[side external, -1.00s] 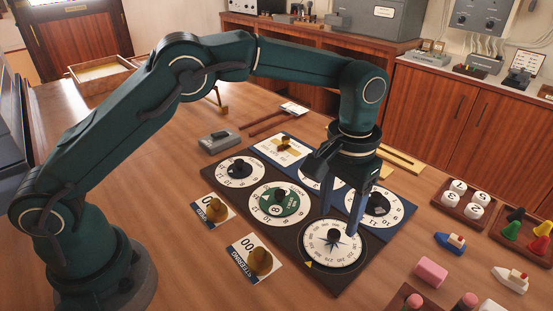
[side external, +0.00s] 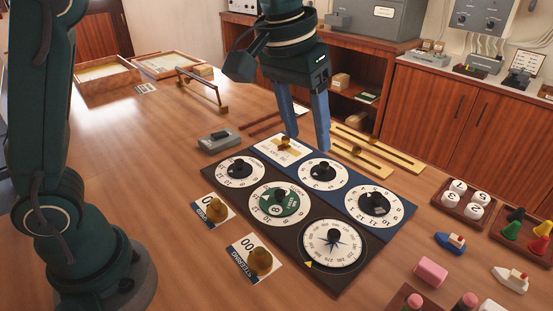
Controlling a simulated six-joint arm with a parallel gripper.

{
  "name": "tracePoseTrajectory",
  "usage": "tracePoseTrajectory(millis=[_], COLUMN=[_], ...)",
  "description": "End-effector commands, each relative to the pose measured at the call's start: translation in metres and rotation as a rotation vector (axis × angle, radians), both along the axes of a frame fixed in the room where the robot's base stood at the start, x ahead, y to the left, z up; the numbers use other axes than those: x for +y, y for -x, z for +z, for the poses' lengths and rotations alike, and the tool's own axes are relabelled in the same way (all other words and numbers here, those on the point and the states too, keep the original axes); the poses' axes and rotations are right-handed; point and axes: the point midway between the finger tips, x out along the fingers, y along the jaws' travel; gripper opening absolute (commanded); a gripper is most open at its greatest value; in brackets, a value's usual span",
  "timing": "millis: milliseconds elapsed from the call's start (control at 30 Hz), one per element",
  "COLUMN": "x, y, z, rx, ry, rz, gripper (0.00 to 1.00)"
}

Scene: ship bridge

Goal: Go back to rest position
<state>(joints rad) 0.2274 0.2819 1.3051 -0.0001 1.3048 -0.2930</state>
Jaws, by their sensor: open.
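My gripper (side external: 308,142) is open and empty. Its two blue fingers point down and hang above the far side of the dial board (side external: 340,282), apart from the dials. The board lies flat on the table and carries several round white dials with black knobs. A compass dial (side external: 350,254) is at its near right corner and a green-centred dial (side external: 265,208) is in its middle. A card with a brass knob (side external: 285,143) sits at the board's far end, just below my fingers in the picture.
Two cards with brass knobs (side external: 260,262) lie left of the board. A grey box (side external: 219,140) and brass rails (side external: 366,160) stand beyond it. White dice (side external: 477,198), toy boats (side external: 451,242) and coloured pawns (side external: 518,229) are at the right. The table's left middle is clear.

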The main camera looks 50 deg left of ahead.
Motion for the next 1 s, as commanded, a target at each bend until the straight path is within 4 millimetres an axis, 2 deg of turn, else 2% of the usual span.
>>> tracePoseTrajectory(millis=[33,133,367,533,700,900,1000], x=[0.010,0.025,0.053,0.067,0.074,0.074,0.074], y=[0.010,0.030,0.081,0.119,0.147,0.160,0.157], z=[0.011,0.023,0.029,0.013,-0.017,-0.044,-0.043], rx=[-0.029,-0.077,-0.176,-0.237,-0.264,-0.234,-0.251], ry=[0.004,0.006,-0.004,-0.025,-0.052,-0.071,-0.079], rz=[0.012,0.027,0.046,0.046,0.021,-0.028,-0.047], gripper=[0.59,0.59,0.59,0.59,0.59,0.59,0.59])
